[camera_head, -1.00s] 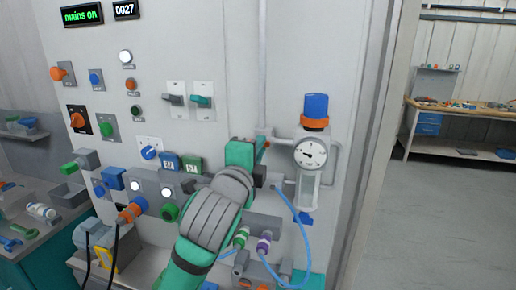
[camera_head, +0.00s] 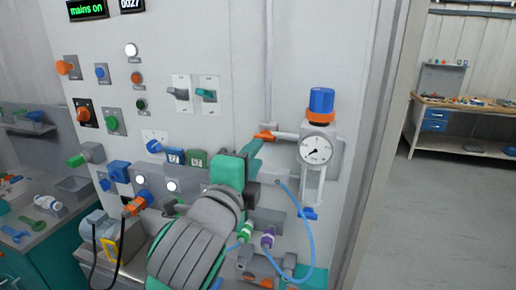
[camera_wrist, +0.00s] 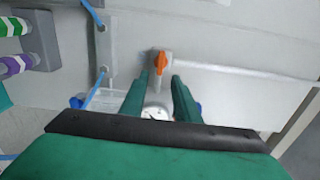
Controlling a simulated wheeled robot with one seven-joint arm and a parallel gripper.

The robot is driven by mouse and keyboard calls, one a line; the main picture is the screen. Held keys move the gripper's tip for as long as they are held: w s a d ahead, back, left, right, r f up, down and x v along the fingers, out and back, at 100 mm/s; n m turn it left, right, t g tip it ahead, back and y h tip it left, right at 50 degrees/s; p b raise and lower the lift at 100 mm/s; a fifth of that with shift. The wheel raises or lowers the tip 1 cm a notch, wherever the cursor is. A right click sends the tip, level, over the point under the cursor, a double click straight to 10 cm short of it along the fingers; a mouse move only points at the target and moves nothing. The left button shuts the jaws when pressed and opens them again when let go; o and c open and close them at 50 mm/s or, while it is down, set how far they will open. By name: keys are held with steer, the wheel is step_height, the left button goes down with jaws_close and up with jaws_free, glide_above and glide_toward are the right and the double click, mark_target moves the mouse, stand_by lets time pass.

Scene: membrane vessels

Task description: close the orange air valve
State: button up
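The orange air valve handle (camera_head: 264,136) sits on the thin pipe left of the round gauge (camera_head: 315,150). My gripper (camera_head: 258,147) is just below and left of the handle in the head view. In the wrist view my gripper (camera_wrist: 166,78) shows two green fingers apart, with nothing held between them. Whether a finger touches the handle cannot be told.
A blue-topped regulator (camera_head: 321,102) with an orange collar stands above the gauge. A blue hose (camera_head: 304,225) loops below. Switches and knobs fill the panel to the left. The panel above the pipe is clear.

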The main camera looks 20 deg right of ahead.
steer(key=shift+v, duration=1.55)
steer(key=shift+w, duration=0.1)
steer(key=w+a+f+n+t+y, duration=0.2)
steer(key=a+f+n+t, duration=0.15)
steer(key=f+n, duration=1)
steer(key=s+a+f+n+y, duration=0.2)
steer(key=s+f+n+y, duration=0.15)
steer(key=f, duration=0.65)
steer(key=s+a+f+n+y, duration=0.25)
steer(key=f+n, duration=0.25)
steer(key=f, duration=0.5)
steer(key=s+a+f+n+g+y, duration=0.2)
steer(key=s+f+n, duration=0.1)
steer(key=s+f, duration=0.9)
steer(key=s+a+f, duration=0.1)
steer(key=s, duration=0.8)
steer(key=s+a+f+g, duration=0.1)
steer(key=s+a+f, duration=0.1)
steer(key=s, duration=0.7)
steer(key=shift+s+f, duration=0.25)
steer(key=shift+s, duration=0.15)
